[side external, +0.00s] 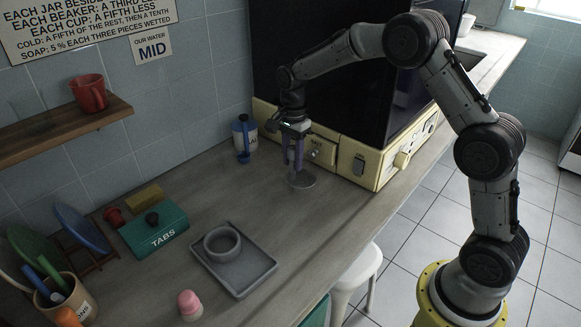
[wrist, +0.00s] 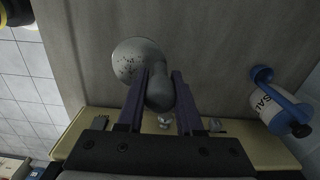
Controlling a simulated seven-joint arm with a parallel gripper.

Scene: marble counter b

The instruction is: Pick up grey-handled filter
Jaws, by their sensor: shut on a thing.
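The grey-handled filter (side external: 303,181) has a round, speckled grey head, seen below my gripper in the side view. In the wrist view its round head (wrist: 132,58) is beyond my fingertips and its rounded grey handle (wrist: 160,94) lies between my purple fingers. My gripper (side external: 295,163) points down in front of the cream machine and is shut on the handle; it also shows in the wrist view (wrist: 161,73). I cannot tell whether the filter touches the counter.
The cream machine (side external: 377,163) stands close behind my gripper. A blue-and-white salt container (side external: 244,132) stands to its left. A grey tray (side external: 235,280) holding a round grey dish (side external: 222,243), a green TABS box (side external: 154,230) and a pink-topped object (side external: 190,303) are nearer. Counter between is clear.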

